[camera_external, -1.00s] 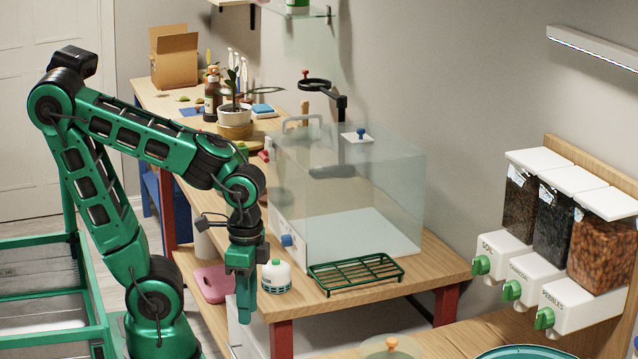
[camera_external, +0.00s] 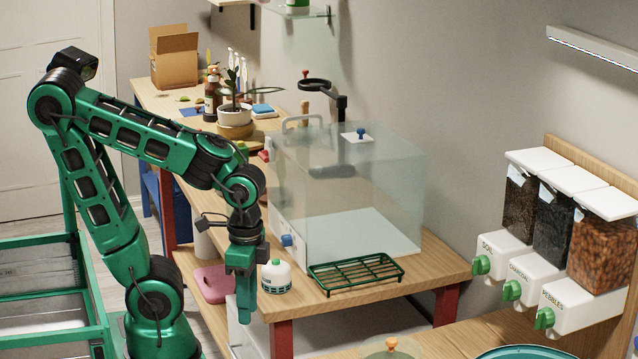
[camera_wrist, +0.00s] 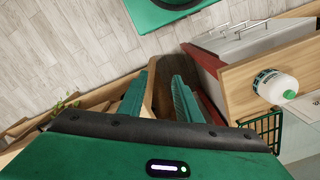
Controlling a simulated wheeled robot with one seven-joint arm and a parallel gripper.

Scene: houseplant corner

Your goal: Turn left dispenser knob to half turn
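Three dispensers hang on a wooden board at the right in the external view. The left dispenser (camera_external: 503,253) is labelled SOIL and holds dark material. Its green knob (camera_external: 481,265) sits on the front of its white base; its exact turn is hard to tell. The middle dispenser's knob (camera_external: 512,290) and the right dispenser's knob (camera_external: 544,318) are also green. My gripper (camera_external: 246,308) points down, far left of the knobs, beside the table's front corner. In the wrist view its two fingers (camera_wrist: 160,85) are apart with nothing between them. No knob shows in that view.
A glass case (camera_external: 345,195) and a green wire rack (camera_external: 355,286) stand on the wooden table between my gripper and the dispensers. A white bottle (camera_external: 277,277) is close to my gripper. A teal round rim (camera_external: 520,353) lies below the dispensers.

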